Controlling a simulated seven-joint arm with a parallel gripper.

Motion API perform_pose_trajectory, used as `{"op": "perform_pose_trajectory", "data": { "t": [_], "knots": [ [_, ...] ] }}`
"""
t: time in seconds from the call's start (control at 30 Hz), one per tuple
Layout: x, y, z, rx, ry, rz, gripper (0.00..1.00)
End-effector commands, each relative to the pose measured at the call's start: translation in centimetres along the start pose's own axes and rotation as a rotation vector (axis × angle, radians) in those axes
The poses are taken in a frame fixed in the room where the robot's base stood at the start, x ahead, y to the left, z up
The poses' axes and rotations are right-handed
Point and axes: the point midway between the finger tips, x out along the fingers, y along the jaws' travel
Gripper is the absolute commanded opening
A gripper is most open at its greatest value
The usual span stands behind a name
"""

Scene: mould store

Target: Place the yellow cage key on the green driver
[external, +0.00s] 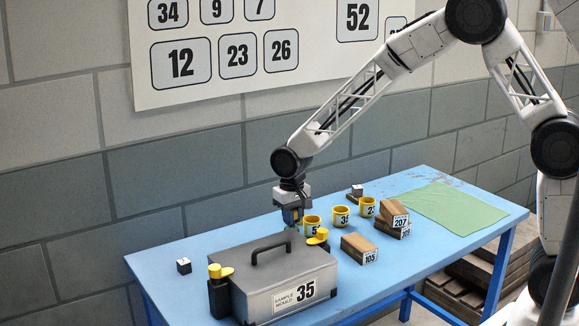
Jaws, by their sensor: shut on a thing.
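My gripper (291,217) points down behind the grey mould case and just left of the nearest yellow ring. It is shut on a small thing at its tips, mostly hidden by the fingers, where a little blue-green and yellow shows. I cannot tell for sure what it is. None shows clearly as a cage key. I cannot make out a green driver; a flat green cloth (438,205) lies at the right.
The grey case (275,280) labelled 35, with a raised black handle (271,243), stands in front. Wooden blocks marked 105 (357,246) and 207 (393,212) lie right of it. Small cubes stand at left (183,266) and back (357,190).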

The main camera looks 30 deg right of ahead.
Motion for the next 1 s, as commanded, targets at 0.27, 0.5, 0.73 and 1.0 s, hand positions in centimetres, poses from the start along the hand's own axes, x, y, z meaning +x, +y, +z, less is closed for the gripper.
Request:
{"op": "perform_pose_trajectory", "data": {
  "t": [0.27,0.5,0.73,1.0],
  "knots": [
    [0.3,0.0,0.0,0.0,0.0,0.0,0.21],
    [0.3,0.0,0.0,0.0,0.0,0.0,0.42],
    [0.2,0.0,0.0,0.0,0.0,0.0,0.42],
    [-1.4,0.0,0.0,0.0,0.001,0.0,0.42]
  ]
}}
